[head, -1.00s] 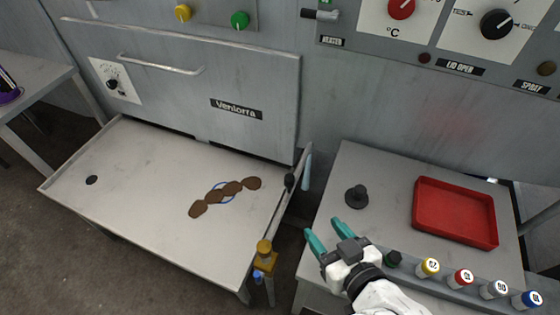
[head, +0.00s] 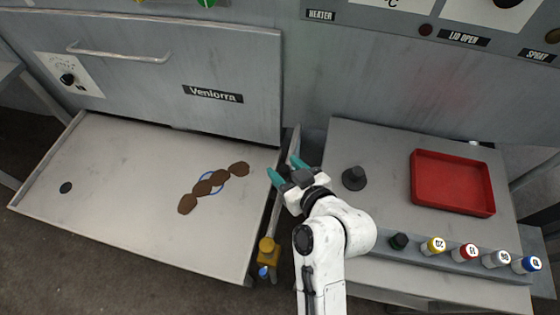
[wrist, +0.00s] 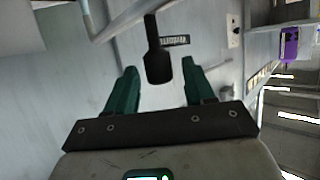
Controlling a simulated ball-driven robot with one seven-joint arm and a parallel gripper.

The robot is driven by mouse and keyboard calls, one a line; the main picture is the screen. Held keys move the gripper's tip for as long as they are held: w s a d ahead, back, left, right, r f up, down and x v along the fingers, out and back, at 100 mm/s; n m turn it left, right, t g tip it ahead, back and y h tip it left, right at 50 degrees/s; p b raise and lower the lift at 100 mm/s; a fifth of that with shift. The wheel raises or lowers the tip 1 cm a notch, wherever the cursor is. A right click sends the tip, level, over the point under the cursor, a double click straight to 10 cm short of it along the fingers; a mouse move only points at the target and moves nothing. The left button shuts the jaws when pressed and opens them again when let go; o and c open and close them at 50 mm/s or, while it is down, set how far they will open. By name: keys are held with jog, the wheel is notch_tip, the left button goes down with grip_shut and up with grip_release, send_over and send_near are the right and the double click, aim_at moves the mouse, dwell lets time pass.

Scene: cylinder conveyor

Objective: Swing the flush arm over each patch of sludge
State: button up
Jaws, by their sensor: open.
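Brown sludge patches (head: 207,185) lie in a slanting chain on the pale tray table at left, partly over a blue ring mark. The flush arm (head: 275,215) runs along the right edge of that table, with a yellow fitting (head: 267,248) and a blue tip at its near end. My gripper (head: 283,166) is open above the flush arm and hides part of it. In the wrist view a black handle-like piece (wrist: 157,62) shows between and beyond my open teal fingers (wrist: 155,85); I cannot tell whether they touch it.
The tray table (head: 120,210) has a dark drain hole (head: 66,188) at left. The right bench holds a black knob (head: 354,178), a red tray (head: 452,183) and several capped bottles (head: 465,252) along its front. A panelled machine wall (head: 400,80) closes the back.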

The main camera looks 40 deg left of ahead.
jog(key=shift+x, duration=1.35)
grip_shut()
